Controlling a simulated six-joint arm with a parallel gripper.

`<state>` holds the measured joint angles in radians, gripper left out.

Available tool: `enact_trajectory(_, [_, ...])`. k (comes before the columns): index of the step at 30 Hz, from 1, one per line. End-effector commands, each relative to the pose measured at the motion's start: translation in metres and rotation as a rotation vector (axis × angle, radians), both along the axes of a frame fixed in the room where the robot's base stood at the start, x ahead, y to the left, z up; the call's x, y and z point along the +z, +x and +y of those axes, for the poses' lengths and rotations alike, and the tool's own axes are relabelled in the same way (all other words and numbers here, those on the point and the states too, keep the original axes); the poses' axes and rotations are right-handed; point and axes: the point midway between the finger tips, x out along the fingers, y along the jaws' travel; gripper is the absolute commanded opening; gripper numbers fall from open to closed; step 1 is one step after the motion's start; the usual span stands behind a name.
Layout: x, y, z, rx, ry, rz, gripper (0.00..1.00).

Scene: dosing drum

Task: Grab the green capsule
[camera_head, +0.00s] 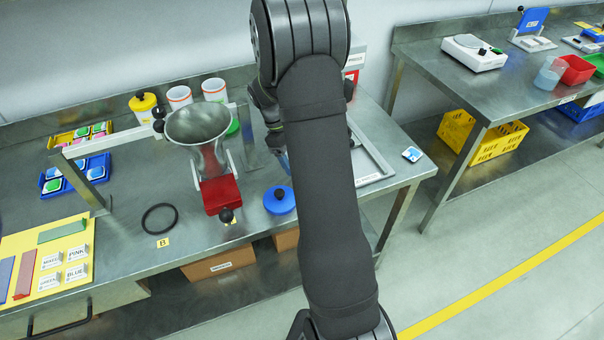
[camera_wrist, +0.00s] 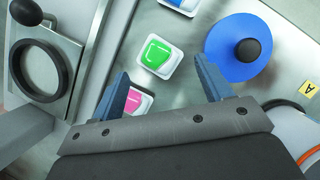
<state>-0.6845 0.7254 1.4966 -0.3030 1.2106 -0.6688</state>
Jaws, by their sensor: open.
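The green capsule (camera_wrist: 157,53), a white square-rimmed cup with a green top, lies on the steel bench in the wrist view. My gripper (camera_wrist: 160,67) is open, with its two blue-grey fingers on either side below the capsule in the picture. Nothing is held between them. I cannot tell the height of the fingers above the bench. A pink capsule (camera_wrist: 138,101) lies just below the green one, partly covered by the left finger and gripper body. In the head view, my arm hides this spot and most of my gripper.
A blue lid with a black knob (camera_wrist: 222,50) lies right of the green capsule. A blue capsule (camera_wrist: 182,4) is at the top edge. A metal plate with a dark ring (camera_wrist: 68,85) stands left. The head view shows a funnel (camera_head: 198,122) and a blue capsule tray (camera_head: 60,188).

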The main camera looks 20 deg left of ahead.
Motion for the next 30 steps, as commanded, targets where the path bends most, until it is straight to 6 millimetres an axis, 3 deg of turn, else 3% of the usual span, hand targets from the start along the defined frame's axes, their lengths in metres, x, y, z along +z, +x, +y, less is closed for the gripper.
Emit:
enact_trajectory(9, [-0.041,0.001,-0.014,0.000,-0.002,0.001,0.72])
enact_trajectory(17, [-0.044,0.001,-0.016,0.000,-0.001,0.000,0.72])
enact_trajectory(25, [-0.044,0.001,-0.015,0.000,-0.001,0.000,0.24])
enact_trajectory(30, [-0.044,0.001,-0.015,0.000,-0.001,0.000,0.24])
